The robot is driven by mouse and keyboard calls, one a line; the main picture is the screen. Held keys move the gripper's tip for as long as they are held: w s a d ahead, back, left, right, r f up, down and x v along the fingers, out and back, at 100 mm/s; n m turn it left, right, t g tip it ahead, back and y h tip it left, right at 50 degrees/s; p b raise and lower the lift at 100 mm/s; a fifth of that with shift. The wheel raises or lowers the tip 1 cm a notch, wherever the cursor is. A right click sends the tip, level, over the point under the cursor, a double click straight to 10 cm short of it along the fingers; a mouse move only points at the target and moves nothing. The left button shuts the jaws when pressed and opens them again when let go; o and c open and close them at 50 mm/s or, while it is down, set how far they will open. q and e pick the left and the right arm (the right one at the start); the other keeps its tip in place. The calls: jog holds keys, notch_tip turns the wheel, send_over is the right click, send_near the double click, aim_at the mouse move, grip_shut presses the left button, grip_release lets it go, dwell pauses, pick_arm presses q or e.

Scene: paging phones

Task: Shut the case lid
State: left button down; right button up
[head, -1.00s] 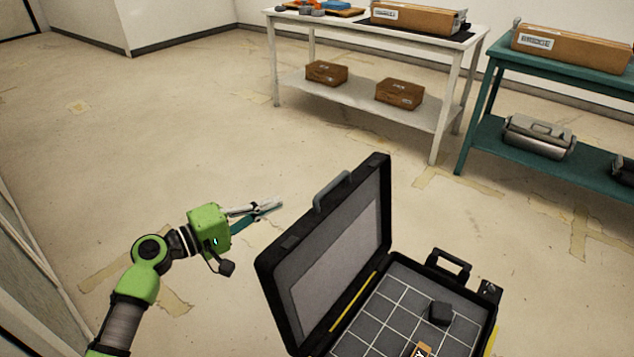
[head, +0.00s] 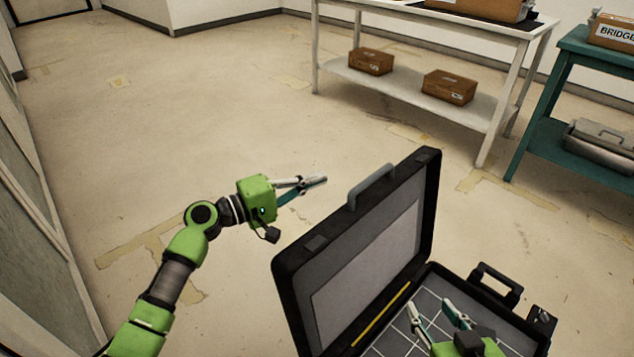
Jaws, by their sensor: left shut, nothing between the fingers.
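The black case stands open in the head view, its lid (head: 365,255) raised upright with a grey handle (head: 372,186) on its top edge. The case base (head: 432,287) has a grey interior with a white grid. My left gripper (head: 322,182) is shut and empty, left of the lid's top and apart from it, on the outer side. My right gripper (head: 431,305) is open over the case base, on the inner side of the lid. Part of the base's contents is hidden by my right gripper and the frame edge.
A white table (head: 480,122) with brown boxes (head: 449,87) on its lower shelf stands at the back. A teal table (head: 535,130) stands at the right. A wall with panels (head: 30,200) runs along the left. The floor left of the lid is clear.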

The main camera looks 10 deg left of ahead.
pick_arm(q)
jog(key=w+d, duration=0.2)
jog(key=d, duration=0.6)
jog(key=shift+d+f, duration=0.15)
jog(key=shift+d, duration=0.15)
pick_arm(e)
jog(key=shift+w+a+r+t, duration=0.25)
jog(key=shift+w+r+t, duration=0.15)
jog(key=shift+w+r, duration=0.25)
jog(key=shift+s, duration=0.2)
